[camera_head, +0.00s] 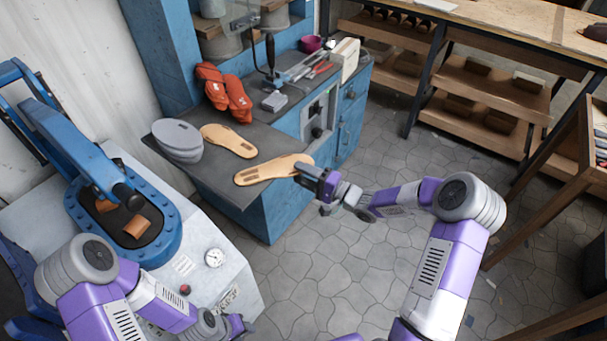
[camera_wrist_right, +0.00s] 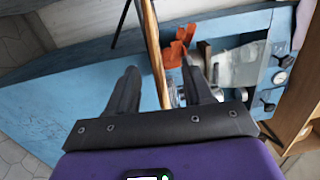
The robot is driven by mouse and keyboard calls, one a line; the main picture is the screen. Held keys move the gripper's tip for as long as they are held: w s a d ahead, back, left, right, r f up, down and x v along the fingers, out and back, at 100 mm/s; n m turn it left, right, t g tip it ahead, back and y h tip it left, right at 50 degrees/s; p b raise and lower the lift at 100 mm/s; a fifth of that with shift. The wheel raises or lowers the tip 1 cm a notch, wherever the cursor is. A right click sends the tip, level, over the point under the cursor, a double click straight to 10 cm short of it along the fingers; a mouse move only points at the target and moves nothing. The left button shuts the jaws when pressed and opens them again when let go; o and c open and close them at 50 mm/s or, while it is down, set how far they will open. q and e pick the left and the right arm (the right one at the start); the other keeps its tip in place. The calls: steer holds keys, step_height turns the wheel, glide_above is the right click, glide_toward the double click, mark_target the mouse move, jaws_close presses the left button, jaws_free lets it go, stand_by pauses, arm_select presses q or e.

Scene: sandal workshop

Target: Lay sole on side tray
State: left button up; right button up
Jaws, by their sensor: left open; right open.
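A tan sole (camera_head: 268,171) lies at the front right of the dark side tray (camera_head: 215,181), with its right end reaching the tray's edge at my right gripper. My right gripper (camera_head: 303,176) is open around that end. In the right wrist view the sole (camera_wrist_right: 153,50) shows edge-on as a thin strip between the two open fingers (camera_wrist_right: 160,85). I cannot tell whether the sole's whole underside touches the tray. A second tan sole (camera_head: 228,140) lies flat behind it. My left gripper (camera_head: 240,326) is open, low at the bottom, away from the tray.
A stack of grey soles (camera_head: 177,138) sits at the tray's left. Orange gloves (camera_head: 224,92) and tools lie behind on the blue workbench (camera_head: 345,120). A blue-framed machine (camera_head: 130,225) stands at left. Wooden shelves (camera_head: 490,90) stand at right, with open floor between.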

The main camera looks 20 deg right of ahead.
steer(key=shift+s+d, duration=0.1)
stand_by(0.4)
steer(key=p+v, duration=0.3)
steer(key=v, duration=0.4)
steer(key=shift+s+d+r, duration=0.15)
steer(key=shift+s+d, duration=0.1)
steer(key=shift+s, duration=0.05)
stand_by(1.1)
steer(key=shift+o, duration=0.2)
steer(key=o, duration=0.5)
steer(key=shift+d, duration=0.1)
steer(key=p+v, duration=0.2)
steer(key=v, duration=0.5)
steer(key=shift+s+d, duration=0.15)
